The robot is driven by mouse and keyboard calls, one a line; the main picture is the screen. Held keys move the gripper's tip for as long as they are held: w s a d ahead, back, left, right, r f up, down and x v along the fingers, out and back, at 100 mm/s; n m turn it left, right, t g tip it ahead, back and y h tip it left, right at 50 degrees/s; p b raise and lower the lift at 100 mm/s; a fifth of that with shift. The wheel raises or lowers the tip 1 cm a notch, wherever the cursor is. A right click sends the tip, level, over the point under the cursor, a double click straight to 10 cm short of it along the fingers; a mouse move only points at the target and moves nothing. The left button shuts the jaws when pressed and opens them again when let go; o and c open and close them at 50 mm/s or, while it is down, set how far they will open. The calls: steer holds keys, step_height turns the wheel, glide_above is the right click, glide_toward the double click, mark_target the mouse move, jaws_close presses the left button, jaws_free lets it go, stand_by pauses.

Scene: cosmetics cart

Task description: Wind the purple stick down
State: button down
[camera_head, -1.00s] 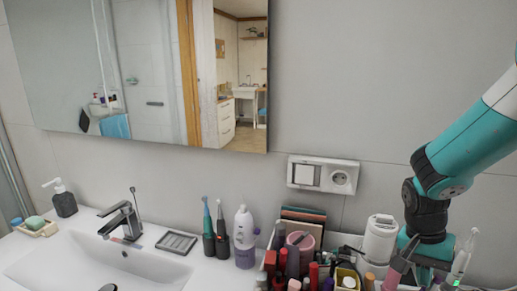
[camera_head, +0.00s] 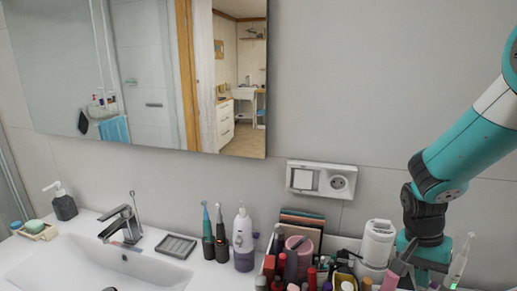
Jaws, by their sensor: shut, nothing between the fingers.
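I cannot pick out the purple stick for certain. A small purple piece (camera_head: 327,286) shows at the bottom edge among the crowded cosmetics, but I cannot tell whether it is the stick or how far it is wound. My arm comes down at the right, and its teal wrist (camera_head: 428,252) is low beside the white appliance. The fingers of my gripper are not visible; the arm's end runs out at the bottom of the picture.
Tightly packed cosmetics and a pink cup (camera_head: 299,247) fill the bottom centre. A white appliance (camera_head: 377,243) stands left of my wrist. A white and purple bottle (camera_head: 244,250), toothbrushes (camera_head: 208,234) and the sink (camera_head: 70,262) are further left. A wall socket (camera_head: 321,179) is behind.

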steer(key=shift+w+a, duration=0.1)
steer(key=shift+w, duration=0.2)
steer(key=shift+r, duration=0.15)
step_height(320, 180, up, 6)
steer(key=p, duration=0.5)
steer(key=shift+a, duration=0.1)
